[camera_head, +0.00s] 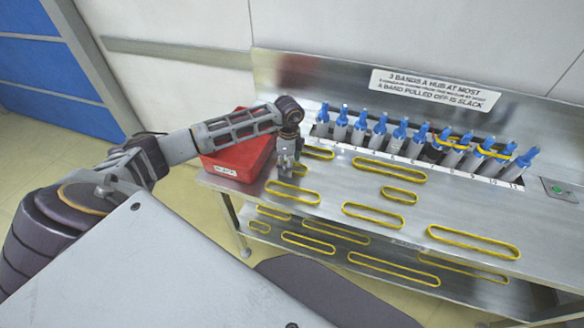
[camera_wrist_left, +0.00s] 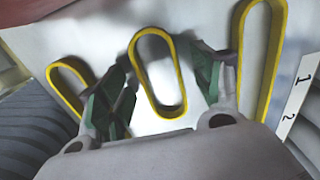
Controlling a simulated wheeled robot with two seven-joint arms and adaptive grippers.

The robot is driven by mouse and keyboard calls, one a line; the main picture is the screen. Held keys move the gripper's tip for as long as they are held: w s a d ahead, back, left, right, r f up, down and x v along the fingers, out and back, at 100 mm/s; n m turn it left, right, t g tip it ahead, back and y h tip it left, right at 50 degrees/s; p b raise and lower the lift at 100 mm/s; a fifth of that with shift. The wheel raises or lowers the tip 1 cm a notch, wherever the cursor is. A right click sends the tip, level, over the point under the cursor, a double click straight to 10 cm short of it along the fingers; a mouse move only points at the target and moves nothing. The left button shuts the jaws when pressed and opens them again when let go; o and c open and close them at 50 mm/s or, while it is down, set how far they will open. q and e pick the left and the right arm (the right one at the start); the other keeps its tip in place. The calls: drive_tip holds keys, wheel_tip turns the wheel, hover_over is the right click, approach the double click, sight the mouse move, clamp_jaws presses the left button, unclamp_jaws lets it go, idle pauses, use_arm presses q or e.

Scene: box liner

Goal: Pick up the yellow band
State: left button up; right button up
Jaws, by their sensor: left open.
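Several yellow bands lie flat on the steel bench, including one in front of my left gripper (camera_head: 293,192), a smaller one (camera_head: 399,195), a long one (camera_head: 372,216) and the longest (camera_head: 473,242). Another (camera_head: 320,153) lies behind the gripper. My left gripper (camera_head: 288,168) points down over the left end of the bench. In the left wrist view its open fingers (camera_wrist_left: 160,90) stand either side of a yellow band (camera_wrist_left: 179,78), with nothing held. Other bands lie to the left (camera_wrist_left: 55,75) and right (camera_wrist_left: 280,60). My right gripper is not in view.
A red bin (camera_head: 235,165) stands left of the gripper. A row of blue-topped posts (camera_head: 400,132) runs along the back, with yellow bands around some right-hand posts (camera_head: 455,145). More bands show below the bench front (camera_head: 394,268). A sign (camera_head: 435,90) hangs behind.

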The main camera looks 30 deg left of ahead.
use_arm(q)
drive_tip(key=shift+c, duration=0.2)
drive_tip(key=c, duration=0.9)
drive_tip(key=shift+o, duration=0.2)
drive_tip(key=shift+r, duration=0.1)
wheel_tip(320, 180, up, 10)
idle(0.3)
idle(0.4)
